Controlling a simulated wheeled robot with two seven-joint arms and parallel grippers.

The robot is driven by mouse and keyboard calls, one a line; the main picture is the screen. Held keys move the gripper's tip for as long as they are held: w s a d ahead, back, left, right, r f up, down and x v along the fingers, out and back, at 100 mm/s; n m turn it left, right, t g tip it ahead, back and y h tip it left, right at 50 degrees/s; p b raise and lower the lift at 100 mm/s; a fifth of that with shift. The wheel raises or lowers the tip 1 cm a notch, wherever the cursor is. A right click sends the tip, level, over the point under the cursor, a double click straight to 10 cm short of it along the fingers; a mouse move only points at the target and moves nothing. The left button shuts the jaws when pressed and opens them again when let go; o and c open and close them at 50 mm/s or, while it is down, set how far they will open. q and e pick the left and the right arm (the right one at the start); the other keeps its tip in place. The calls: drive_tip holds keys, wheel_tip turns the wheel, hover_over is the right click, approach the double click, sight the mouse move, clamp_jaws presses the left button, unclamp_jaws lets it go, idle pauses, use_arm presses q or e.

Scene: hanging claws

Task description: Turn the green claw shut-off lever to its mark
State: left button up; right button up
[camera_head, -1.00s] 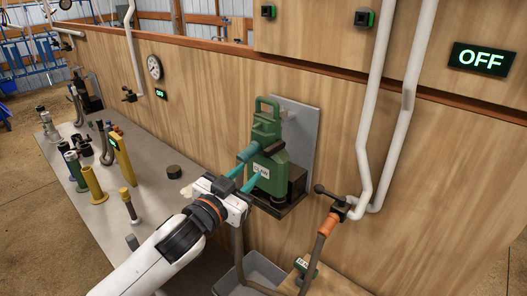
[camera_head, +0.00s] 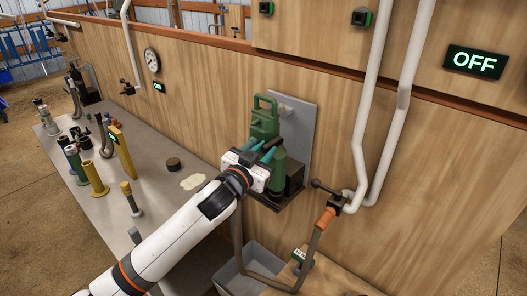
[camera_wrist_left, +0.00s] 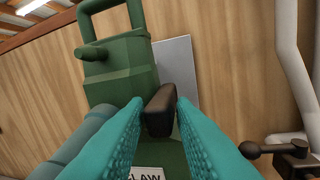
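The green claw (camera_head: 264,122) is a green body with a loop handle, mounted on a grey plate on the wooden wall. It fills the upper left of the left wrist view (camera_wrist_left: 120,65), with part of its "CLAW" label at the bottom. A dark brown lever (camera_wrist_left: 160,100) on its front lies between the tips of my two teal fingers. My left gripper (camera_head: 271,149) is in front of the claw, fingers apart, one on each side of the lever. I cannot tell whether they touch it. I see no mark for the lever. My right gripper is not in view.
A white pipe (camera_head: 362,150) with a black-handled valve (camera_head: 330,195) and orange-collared hose stands right of the claw. A grey bin (camera_head: 262,262) is below. The bench (camera_head: 150,185) at left holds several fittings. A sign (camera_head: 474,62) reads OFF.

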sight(267, 146)
use_arm(q)
clamp_jaws()
drive_tip(key=r+g+y+p, duration=0.1)
drive_tip(key=p, duration=0.3)
drive_tip(key=shift+r+g, duration=0.3)
drive_tip(key=shift+r, duration=0.05)
drive_tip(key=shift+w+d+r+m+g+y, duration=0.15)
drive_tip(key=shift+r+g+y, duration=0.25)
drive_tip(key=shift+g, duration=0.35)
drive_tip(key=shift+w+d+r+m+g+y, duration=0.15)
drive_tip(key=shift+r+m+g+y, duration=0.2)
drive_tip(key=shift+g, duration=0.35)
drive_tip(key=shift+w+d+r+g+y, duration=0.2)
drive_tip(key=shift+g+y, duration=0.25)
drive_tip(key=shift+g, duration=0.3)
drive_tip(key=shift+a, duration=0.1)
drive_tip(key=shift+o, duration=2)
unclamp_jaws()
drive_tip(key=shift+r, duration=0.1)
